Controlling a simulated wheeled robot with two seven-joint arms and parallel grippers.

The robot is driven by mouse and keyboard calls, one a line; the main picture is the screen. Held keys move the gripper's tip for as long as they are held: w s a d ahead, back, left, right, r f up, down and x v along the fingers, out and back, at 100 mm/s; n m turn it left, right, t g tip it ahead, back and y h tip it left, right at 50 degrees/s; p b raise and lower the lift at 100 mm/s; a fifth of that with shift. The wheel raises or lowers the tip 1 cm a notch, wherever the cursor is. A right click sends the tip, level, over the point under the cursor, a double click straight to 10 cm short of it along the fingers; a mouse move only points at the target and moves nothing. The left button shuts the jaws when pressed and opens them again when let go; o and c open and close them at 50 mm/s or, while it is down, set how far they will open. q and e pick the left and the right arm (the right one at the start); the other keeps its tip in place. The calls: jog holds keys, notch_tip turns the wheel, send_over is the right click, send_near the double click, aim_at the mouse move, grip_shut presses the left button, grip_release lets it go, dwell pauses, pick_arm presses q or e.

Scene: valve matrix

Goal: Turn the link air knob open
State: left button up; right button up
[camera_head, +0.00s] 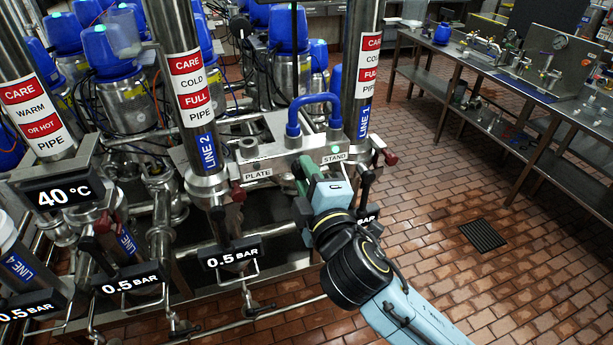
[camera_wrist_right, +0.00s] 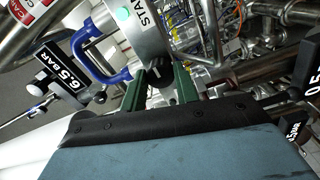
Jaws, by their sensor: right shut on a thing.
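My right gripper (camera_head: 302,178) reaches the front of the metal panel (camera_head: 270,160), between the PLATE label (camera_head: 258,174) and the STAND label (camera_head: 334,158). In the right wrist view its two green fingers (camera_wrist_right: 160,88) stand on either side of a small dark knob (camera_wrist_right: 157,74) on the panel's face and are shut on it. I take this to be the link air knob. In the head view the gripper hides the knob. How far it is turned cannot be told. My left gripper is not in view.
A blue U-shaped hose (camera_head: 313,101) rises from the panel's top, close to my right gripper. A red-handled valve (camera_head: 386,155) is at the panel's right end. Upright pipes (camera_head: 196,150) flank the panel. The brick floor (camera_head: 430,220) at right is clear.

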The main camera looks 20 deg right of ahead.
dwell(0.4)
jog(key=o, duration=0.9)
jog(key=shift+o, duration=0.4)
jog(key=shift+f, duration=0.1)
